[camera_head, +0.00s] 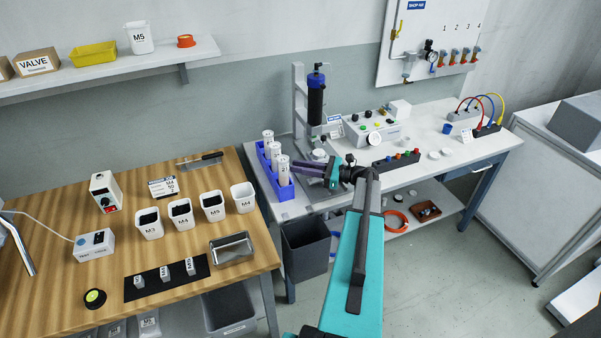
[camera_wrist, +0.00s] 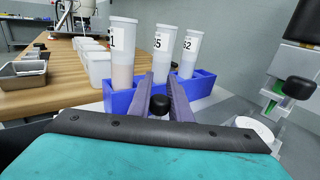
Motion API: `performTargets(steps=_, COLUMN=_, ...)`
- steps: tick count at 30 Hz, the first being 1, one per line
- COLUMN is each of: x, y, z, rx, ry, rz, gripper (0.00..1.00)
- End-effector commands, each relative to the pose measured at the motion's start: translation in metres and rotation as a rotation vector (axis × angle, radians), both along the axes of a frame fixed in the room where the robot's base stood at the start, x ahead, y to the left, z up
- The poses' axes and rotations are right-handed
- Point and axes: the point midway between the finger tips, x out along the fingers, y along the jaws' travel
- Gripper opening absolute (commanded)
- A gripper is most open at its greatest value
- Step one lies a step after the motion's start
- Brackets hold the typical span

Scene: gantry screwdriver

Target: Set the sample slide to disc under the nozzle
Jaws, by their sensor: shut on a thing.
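My gripper (camera_wrist: 160,88) is shut on a small black knob (camera_wrist: 159,104), which shows between its purple fingers in the wrist view. I take the knob to be the sample slide's handle; the slide itself is mostly hidden by my arm. In the head view my gripper (camera_head: 310,171) is low at the front of the dispensing stand (camera_head: 299,100). A black cylinder (camera_head: 316,98) hangs on the stand. A white round disc (camera_wrist: 255,128) lies to the right of my fingers in the wrist view, near a green nozzle tip (camera_wrist: 271,104). Their exact alignment is unclear.
A blue rack (camera_head: 284,191) with white tubes stands just left of my gripper. A control box (camera_head: 372,130) and a black strip with coloured buttons (camera_head: 397,161) are to the right. The wooden bench (camera_head: 208,265) at left holds several white bins.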

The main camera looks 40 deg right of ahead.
Motion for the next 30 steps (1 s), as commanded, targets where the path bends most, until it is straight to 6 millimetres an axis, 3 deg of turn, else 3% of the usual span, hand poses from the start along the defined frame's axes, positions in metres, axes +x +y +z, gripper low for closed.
performTargets(steps=12, x=0.041, y=-0.021, z=0.001, rx=-0.001, ry=0.000, rz=-0.006, gripper=0.00)
performTargets(steps=23, x=0.044, y=-0.022, z=0.001, rx=-0.001, ry=-0.001, rz=-0.009, gripper=0.00)
performTargets(steps=24, x=0.044, y=-0.022, z=0.001, rx=-0.001, ry=-0.001, rz=-0.009, gripper=0.19)
performTargets(steps=27, x=0.044, y=-0.021, z=0.001, rx=-0.001, ry=-0.001, rz=-0.008, gripper=0.36)
performTargets(steps=30, x=0.044, y=-0.021, z=0.001, rx=-0.001, ry=-0.001, rz=-0.006, gripper=0.37)
